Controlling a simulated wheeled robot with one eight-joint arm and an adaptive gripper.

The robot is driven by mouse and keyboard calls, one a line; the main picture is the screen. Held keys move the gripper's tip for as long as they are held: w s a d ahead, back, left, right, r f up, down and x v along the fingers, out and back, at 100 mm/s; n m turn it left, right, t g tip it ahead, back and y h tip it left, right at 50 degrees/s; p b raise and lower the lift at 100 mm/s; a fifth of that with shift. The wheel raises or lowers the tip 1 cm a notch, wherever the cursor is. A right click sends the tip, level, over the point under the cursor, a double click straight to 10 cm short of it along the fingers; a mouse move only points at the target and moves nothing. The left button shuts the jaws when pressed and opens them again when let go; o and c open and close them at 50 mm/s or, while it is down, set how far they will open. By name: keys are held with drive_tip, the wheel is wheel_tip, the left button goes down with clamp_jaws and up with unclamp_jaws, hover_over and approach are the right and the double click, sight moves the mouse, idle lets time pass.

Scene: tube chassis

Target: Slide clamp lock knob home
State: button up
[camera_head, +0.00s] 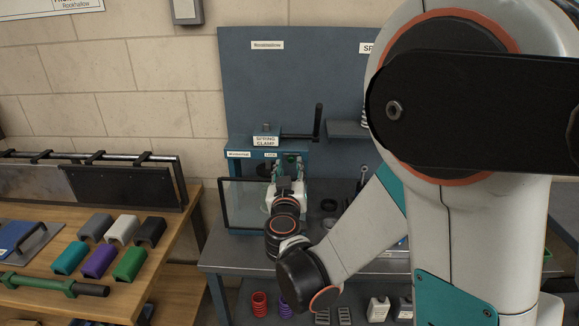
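The spring clamp (265,141) is a blue unit with a "SPRING CLAMP" label, standing at the back of the grey bench. A black lever handle (318,122) stands up at its right. A lower front panel carries two small white labels (270,155), too small to read surely. My gripper (290,166) is at the clamp's front right, pointing away from the camera. My white wrist and hand cover most of it. I cannot make out the lock knob, and I cannot tell whether the fingers touch anything or are open.
A dark-framed clear panel (243,204) stands left of my wrist. A dark ring (329,205) lies on the bench to the right. A wooden table (165,255) at left holds several coloured blocks and a green-handled tool (55,286). My arm hides the right side.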

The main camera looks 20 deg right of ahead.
sight(291, 160)
drive_tip(key=shift+x, duration=1.95)
drive_tip(key=shift+c, duration=0.5)
drive_tip(key=shift+b, duration=0.3)
clamp_jaws()
